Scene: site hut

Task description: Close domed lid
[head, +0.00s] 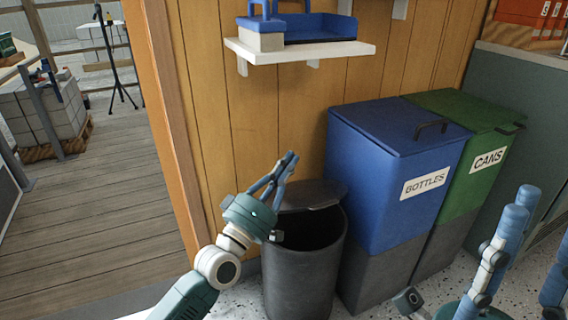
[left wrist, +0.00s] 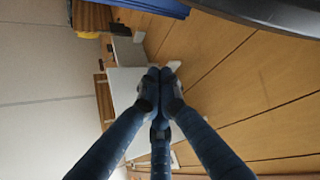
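A dark grey round bin (head: 305,275) stands on the floor against the wooden wall, left of the blue bin. Its grey lid (head: 318,194) is raised at the back, and the dark opening shows below and in front of it. My left gripper (head: 290,158) is at the lid's left side, fingers pointing up; I cannot tell whether it touches. In the left wrist view its fingertips (left wrist: 160,74) meet with nothing visible between them. A dark curved edge (left wrist: 270,12) shows at that view's top right. My right gripper (head: 490,245) is at the lower right with its fingers spread, empty.
A blue BOTTLES bin (head: 385,190) and a green CANS bin (head: 478,165) stand right of the grey bin. A white wall shelf (head: 300,52) with a blue tray hangs above. A wooden door frame (head: 172,130) is at the left, with open plank floor beyond.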

